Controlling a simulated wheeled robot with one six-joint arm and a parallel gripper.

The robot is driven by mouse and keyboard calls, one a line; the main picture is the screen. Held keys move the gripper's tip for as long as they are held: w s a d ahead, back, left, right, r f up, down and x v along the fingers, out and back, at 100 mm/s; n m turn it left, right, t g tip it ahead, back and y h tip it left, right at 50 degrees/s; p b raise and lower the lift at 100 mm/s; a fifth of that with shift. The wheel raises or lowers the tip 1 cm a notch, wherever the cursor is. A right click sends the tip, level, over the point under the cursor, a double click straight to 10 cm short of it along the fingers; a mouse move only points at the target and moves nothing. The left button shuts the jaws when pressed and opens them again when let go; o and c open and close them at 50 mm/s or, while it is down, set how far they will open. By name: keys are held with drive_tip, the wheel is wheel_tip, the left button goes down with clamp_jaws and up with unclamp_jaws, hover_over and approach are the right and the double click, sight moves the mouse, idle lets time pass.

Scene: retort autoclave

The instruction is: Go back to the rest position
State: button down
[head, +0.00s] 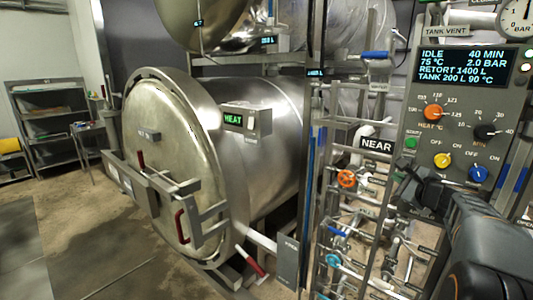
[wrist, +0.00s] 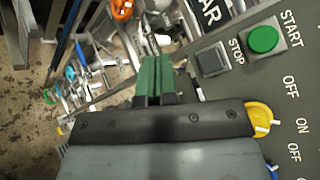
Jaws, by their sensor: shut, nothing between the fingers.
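My gripper (wrist: 154,62) shows in the wrist view with its two green fingers shut together and nothing between them. The fingers point toward the pipes and valves beside the control panel, near the grey STOP button (wrist: 212,60) and the green START button (wrist: 263,39). In the head view my gripper (head: 408,170) is at the lower left of the control panel (head: 455,110), in front of it. My dark arm fills the lower right corner and hides the panel's lower part. I cannot tell whether the fingertips touch anything.
The large steel retort (head: 170,170) stands closed at the left, with red handles on its door. A rack of pipes with an orange valve wheel (head: 347,179) and a blue one (head: 333,261) stands between retort and panel.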

drive_tip(key=s+a+f+n+g+y, duration=0.2)
drive_tip(key=s+a+f+n+g, duration=0.75)
drive_tip(key=a+f+n, duration=0.45)
drive_tip(key=s+a+f+n+g+h, duration=0.1)
drive_tip(key=s+a+f+n, duration=0.1)
drive_tip(key=s+a+n, duration=0.3)
drive_tip(key=s+a+f+n+g+h, duration=0.1)
drive_tip(key=s+a+f+n+h, duration=0.1)
drive_tip(key=s+a+n, duration=0.2)
drive_tip(key=shift+s+a+f+n+g, duration=0.4)
drive_tip(key=shift+s+a, duration=0.75)
drive_tip(key=shift+s, duration=1.25)
